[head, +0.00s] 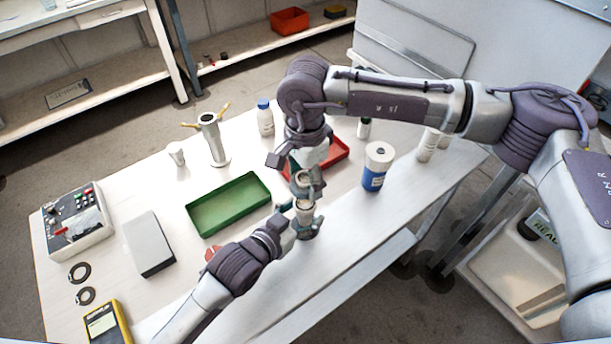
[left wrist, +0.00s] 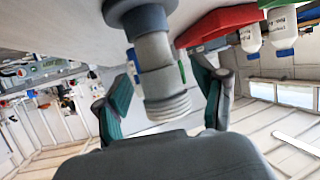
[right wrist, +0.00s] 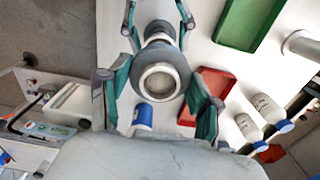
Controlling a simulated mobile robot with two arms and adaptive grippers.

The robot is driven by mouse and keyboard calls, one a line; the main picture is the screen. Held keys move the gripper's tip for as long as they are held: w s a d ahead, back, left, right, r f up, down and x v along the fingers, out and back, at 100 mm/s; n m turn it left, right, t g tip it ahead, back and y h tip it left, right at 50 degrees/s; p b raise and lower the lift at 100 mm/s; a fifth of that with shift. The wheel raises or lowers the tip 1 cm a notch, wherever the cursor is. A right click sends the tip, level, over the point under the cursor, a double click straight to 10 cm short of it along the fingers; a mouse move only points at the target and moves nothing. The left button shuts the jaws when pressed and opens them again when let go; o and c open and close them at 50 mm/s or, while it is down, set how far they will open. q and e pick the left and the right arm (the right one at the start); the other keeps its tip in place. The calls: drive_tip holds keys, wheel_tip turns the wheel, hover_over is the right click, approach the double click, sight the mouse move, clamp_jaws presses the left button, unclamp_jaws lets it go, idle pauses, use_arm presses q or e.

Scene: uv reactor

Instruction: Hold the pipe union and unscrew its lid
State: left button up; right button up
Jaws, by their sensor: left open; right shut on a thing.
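The pipe union (head: 305,208) stands upright near the table's front edge in the head view. My left gripper (head: 301,222) is open around its lower part, with one finger on each side. The right wrist view shows the lid (right wrist: 160,80) as a dark ring with a pale round opening between the fingers (right wrist: 160,100). A small gap appears between lid and union.
A green tray (head: 190,216) lies left of the grippers, a red tray (head: 341,160) behind them. A blue-and-white bottle (head: 376,168) stands close at right. A metal stand (head: 213,140), grey box (head: 149,243) and control box (head: 75,222) are farther left.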

use_arm(q)
drive_tip(key=v, duration=1)
drive_tip(key=shift+s+a, duration=0.2)
drive_tip(key=shift+a, duration=0.05)
drive_tip(key=shift+s+r, duration=0.1)
